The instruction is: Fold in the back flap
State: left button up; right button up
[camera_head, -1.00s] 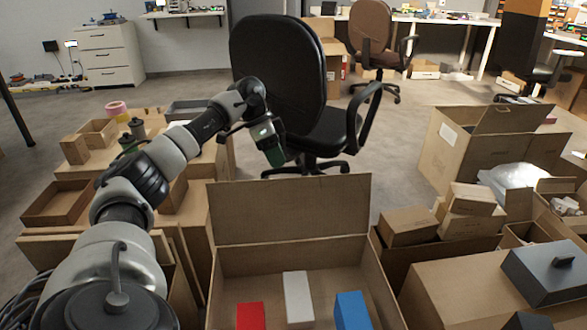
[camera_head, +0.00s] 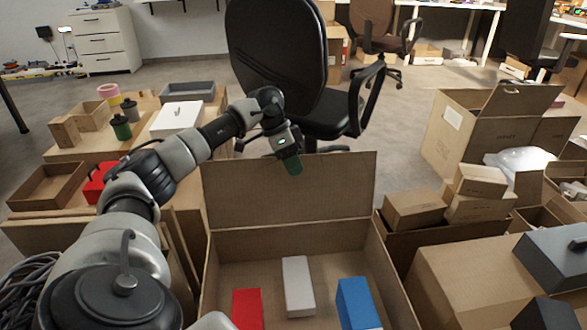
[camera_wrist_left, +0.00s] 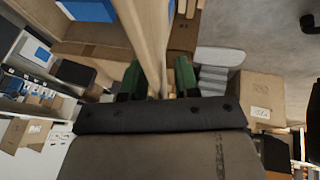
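The open brown carton (camera_head: 222,264) stands in front of me. Its back flap (camera_head: 245,195) stands up at the far side, leaning slightly away. Inside lie a red box (camera_head: 247,309), a white box (camera_head: 298,286) and a blue box (camera_head: 357,303). My left gripper (camera_head: 292,164) is at the flap's top edge, a little right of its middle, with green fingertips pointing down. In the left wrist view, the flap (camera_wrist_left: 148,35) is seen edge-on between the two green fingers (camera_wrist_left: 158,78). The fingers are apart; contact with the flap cannot be told. My right gripper is not in view.
A black office chair (camera_head: 275,60) stands close behind the flap. Cartons crowd both sides, including a large open carton (camera_head: 470,130) at right and a stack of small boxes (camera_head: 478,192). At left, a low carton table (camera_head: 75,153) holds trays and cups.

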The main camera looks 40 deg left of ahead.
pick_arm(q)
grip_shut()
dwell(0.5)
